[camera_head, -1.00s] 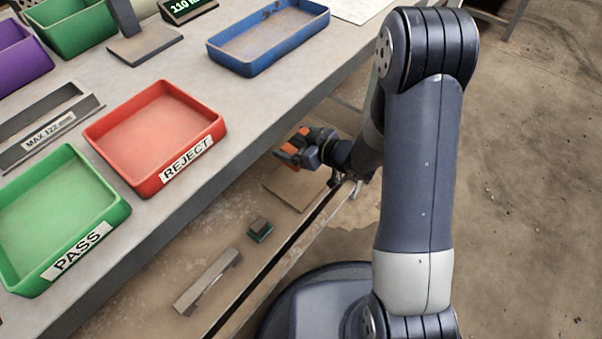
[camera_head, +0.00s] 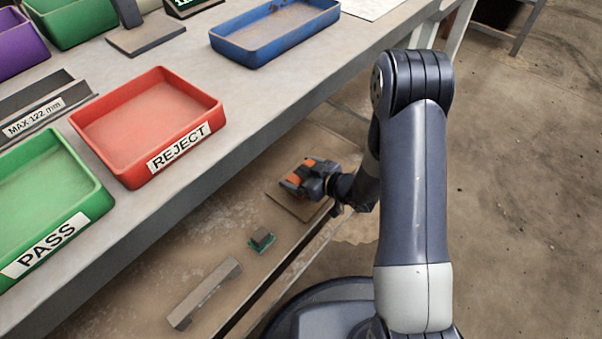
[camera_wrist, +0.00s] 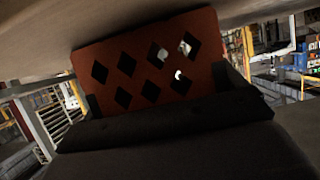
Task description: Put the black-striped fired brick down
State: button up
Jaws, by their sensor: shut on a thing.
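My gripper (camera_head: 302,175) is shut on an orange-red hollow brick, low beside the workbench and over a flat brown board (camera_head: 290,205) on the lower shelf. In the wrist view the brick (camera_wrist: 140,77) fills the upper middle, with several diamond-shaped holes facing the camera and a dark finger at each side. Its black stripes cannot be made out. In the head view the gripper mostly covers the brick, with orange parts showing. Whether the brick touches the board cannot be told.
The lower shelf (camera_head: 215,240) also bears a small dark block on a green base (camera_head: 262,239) and a long grey bar (camera_head: 204,292). The bench above overhangs, with a red REJECT tray (camera_head: 208,112), a green PASS tray (camera_head: 95,190) and a blue tray (camera_head: 270,50).

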jog(key=shift+f, duration=0.15)
jog(key=o, duration=1)
jog(key=shift+r, duration=0.3)
jog(key=p+v, duration=0.3)
jog(key=v, duration=0.9)
jog(key=shift+p, duration=0.35)
jog(key=b+x, duration=0.2)
jog(key=x, duration=0.4)
jog(key=b+x, duration=0.2)
jog(key=x, duration=0.4)
jog(key=shift+a+f, duration=0.1)
jog(key=shift+f, duration=0.2)
jog(key=shift+r+p, duration=0.75)
jog(key=shift+r, duration=0.65)
